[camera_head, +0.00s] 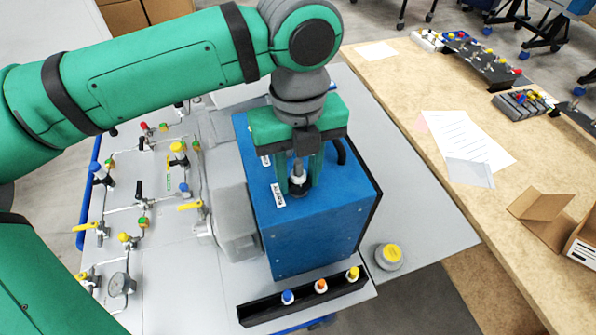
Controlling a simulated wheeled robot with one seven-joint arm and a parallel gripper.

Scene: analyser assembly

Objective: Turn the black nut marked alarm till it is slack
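The blue analyser box (318,229) stands on the grey bench. On its top, a black nut (298,191) sits at the foot of a pale fitting (298,172), beside a white label (278,196) that seems to read alarm. My gripper (299,186) points down over the box with its two green fingers on either side of the fitting, their tips at about the nut's height. The fingers partly hide the nut. I cannot tell whether they touch it.
A black curved part (340,151) rises from the box top right of my gripper. A black rack (262,311) with three coloured-cap bottles stands in front. A yellow-topped grey pot (390,256) is at right. A piped panel (160,240) is at left.

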